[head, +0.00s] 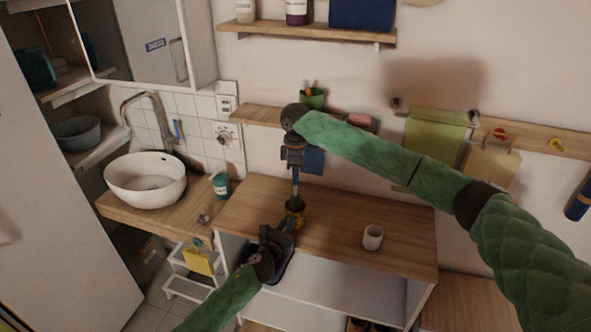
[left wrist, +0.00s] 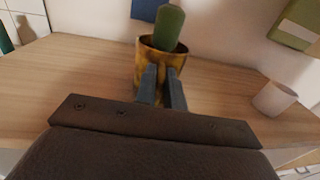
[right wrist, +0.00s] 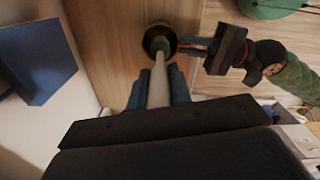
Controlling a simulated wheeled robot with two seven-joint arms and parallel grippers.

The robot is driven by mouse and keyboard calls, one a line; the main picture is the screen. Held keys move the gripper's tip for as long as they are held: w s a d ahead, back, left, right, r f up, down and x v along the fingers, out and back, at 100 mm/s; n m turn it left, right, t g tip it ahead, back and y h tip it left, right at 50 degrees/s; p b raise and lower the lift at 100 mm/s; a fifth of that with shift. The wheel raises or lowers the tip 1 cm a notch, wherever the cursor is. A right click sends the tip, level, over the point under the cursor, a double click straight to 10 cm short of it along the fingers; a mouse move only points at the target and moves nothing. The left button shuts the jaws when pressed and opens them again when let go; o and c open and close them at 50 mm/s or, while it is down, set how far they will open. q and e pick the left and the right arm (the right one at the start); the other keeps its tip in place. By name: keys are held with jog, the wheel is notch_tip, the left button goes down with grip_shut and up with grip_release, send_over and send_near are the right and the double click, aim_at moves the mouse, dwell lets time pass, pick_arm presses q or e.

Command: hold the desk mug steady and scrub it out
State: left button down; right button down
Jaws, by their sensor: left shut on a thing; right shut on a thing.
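The desk mug (head: 296,207), mottled yellow and brown, stands upright on the wooden desk top (head: 335,215). It also shows in the left wrist view (left wrist: 176,60). My left gripper (head: 286,224) is shut on the mug's near side, low at the desk's front edge. My right gripper (head: 295,166) is above the mug, shut on the pale handle of a scrub brush (right wrist: 158,90) that points down. The brush's green head (left wrist: 169,27) is at the mug's mouth, its lower end hidden inside. The mug's inside bottom is hidden.
A white cup (head: 372,238) stands on the desk to the right of the mug. A teal cup (head: 220,186) stands on the counter at left, beside a white basin (head: 146,180). A wall shelf (head: 258,116) with a green pot (head: 313,99) is behind my right arm.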

jog(key=shift+f, duration=1.85)
jog(key=shift+s, duration=0.15)
